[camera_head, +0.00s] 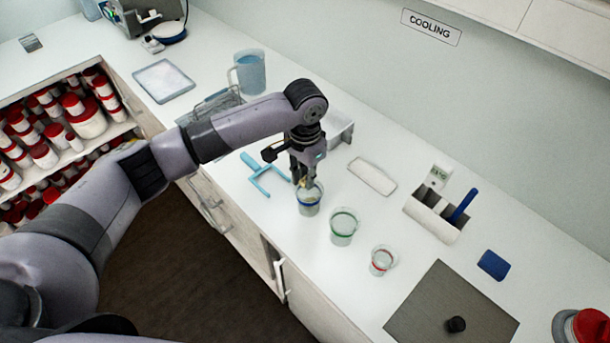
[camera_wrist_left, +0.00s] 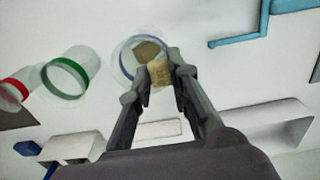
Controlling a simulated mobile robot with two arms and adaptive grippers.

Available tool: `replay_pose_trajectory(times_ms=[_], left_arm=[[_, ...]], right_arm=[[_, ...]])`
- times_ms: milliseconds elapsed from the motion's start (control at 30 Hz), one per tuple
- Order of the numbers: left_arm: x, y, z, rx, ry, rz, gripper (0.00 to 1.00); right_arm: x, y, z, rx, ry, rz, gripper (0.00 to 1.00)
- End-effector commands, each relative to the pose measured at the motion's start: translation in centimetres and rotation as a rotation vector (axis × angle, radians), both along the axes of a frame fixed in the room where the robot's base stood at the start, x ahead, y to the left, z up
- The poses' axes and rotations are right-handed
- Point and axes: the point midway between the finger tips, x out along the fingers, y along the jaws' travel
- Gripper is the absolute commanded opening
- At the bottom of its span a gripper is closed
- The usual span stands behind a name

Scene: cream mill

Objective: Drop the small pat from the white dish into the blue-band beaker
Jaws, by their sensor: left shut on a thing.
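My left gripper (camera_head: 304,178) is over the blue-band beaker (camera_head: 309,205), fingers pointing down. In the left wrist view the gripper (camera_wrist_left: 161,75) is shut on a small pale-yellow pat (camera_wrist_left: 158,73). The pat overlaps the near rim of the blue-band beaker (camera_wrist_left: 122,64) in that view; its exact height above the rim is unclear. A darker olive-yellow piece (camera_wrist_left: 147,50) shows within the beaker. A flat white rectangular dish (camera_head: 373,177) lies to the right, seemingly empty. My right gripper is not in view.
A green-band beaker (camera_head: 343,228) and a smaller red-band beaker (camera_head: 382,261) stand toward the front right. A light-blue tool (camera_head: 266,178) lies left of the gripper, and a white bin (camera_head: 342,132) stands behind. A white holder (camera_head: 434,218) and grey mat (camera_head: 452,308) are at right.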

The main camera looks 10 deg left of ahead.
Motion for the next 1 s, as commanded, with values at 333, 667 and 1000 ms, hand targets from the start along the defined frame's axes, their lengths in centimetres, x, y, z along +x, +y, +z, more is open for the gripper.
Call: replay_pose_trajectory(times_ms=[333, 667, 1000], left_arm=[[0.0, 0.0, 0.0, 0.0, 0.0, 0.0, 0.38], [0.0, 0.0, 0.1, 0.0, 0.0, 0.0, 0.41], [0.1, 0.0, 5.0, -0.002, -0.005, 0.0, 0.41]], right_arm=[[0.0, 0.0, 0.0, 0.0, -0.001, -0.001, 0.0], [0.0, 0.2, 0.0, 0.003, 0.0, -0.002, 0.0], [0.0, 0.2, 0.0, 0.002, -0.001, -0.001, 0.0]])
